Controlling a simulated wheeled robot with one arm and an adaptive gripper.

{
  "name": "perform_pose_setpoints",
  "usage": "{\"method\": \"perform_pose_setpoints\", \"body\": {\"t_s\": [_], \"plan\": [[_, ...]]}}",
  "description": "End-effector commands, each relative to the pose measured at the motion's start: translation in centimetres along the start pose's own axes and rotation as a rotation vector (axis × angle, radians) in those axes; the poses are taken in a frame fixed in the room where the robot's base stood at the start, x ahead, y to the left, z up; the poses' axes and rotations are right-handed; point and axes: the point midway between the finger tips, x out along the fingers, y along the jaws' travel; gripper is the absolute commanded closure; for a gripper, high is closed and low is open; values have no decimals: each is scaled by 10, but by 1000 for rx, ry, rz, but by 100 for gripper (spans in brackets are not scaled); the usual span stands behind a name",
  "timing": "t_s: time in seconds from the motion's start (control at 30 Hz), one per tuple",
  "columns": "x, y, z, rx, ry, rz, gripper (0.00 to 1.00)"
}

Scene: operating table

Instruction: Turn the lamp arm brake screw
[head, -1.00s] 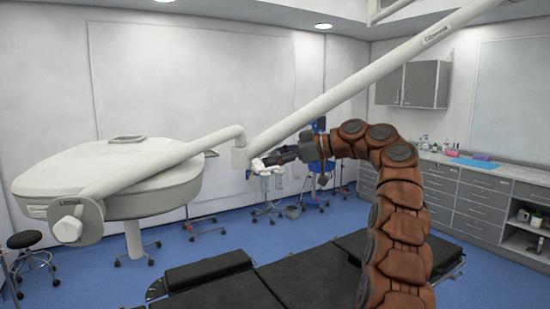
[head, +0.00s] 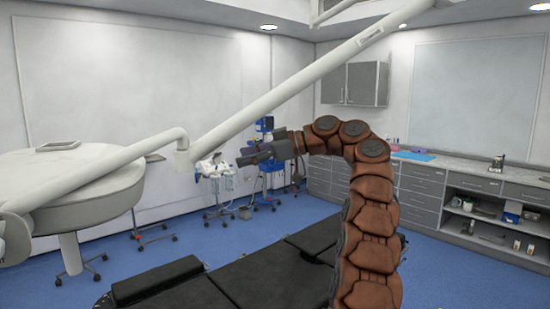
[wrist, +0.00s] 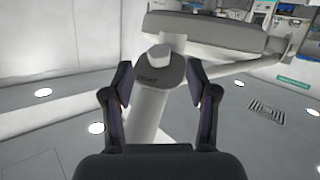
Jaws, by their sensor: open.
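The lamp arm (head: 110,163) runs from a ceiling-slung beam (head: 290,96) to a grey joint (head: 18,240) by the large white lamp head (head: 80,182) at the left. In the wrist view, a white round brake screw (wrist: 159,55) sticks out of the grey joint (wrist: 172,74), beyond my fingers and framed between them. The lamp head (wrist: 205,32) is behind it there. The screw is mostly cut off at the left edge of the head view. My gripper (head: 243,157) is open and empty, right of the lamp arm's elbow (head: 182,158); its fingertips also show in the wrist view (wrist: 160,82).
A black padded operating table (head: 235,280) stands below my arm. Grey drawer cabinets with a counter (head: 440,172) line the right wall. A blue equipment stand (head: 268,170) is at the back. Open air surrounds my gripper.

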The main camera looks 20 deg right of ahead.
Motion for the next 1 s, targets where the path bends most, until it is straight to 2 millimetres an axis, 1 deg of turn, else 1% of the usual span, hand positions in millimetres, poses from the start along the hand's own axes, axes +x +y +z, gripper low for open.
{"method": "perform_pose_setpoints", "body": {"t_s": [0.03,0.07,0.33,0.7,1.0], "plan": [[-11,0,3,1,0,4,42],[-17,0,4,1,0,5,42],[-46,-2,13,0,-1,4,42],[-67,-3,19,1,-1,2,42],[-71,-4,20,1,1,0,42]]}}
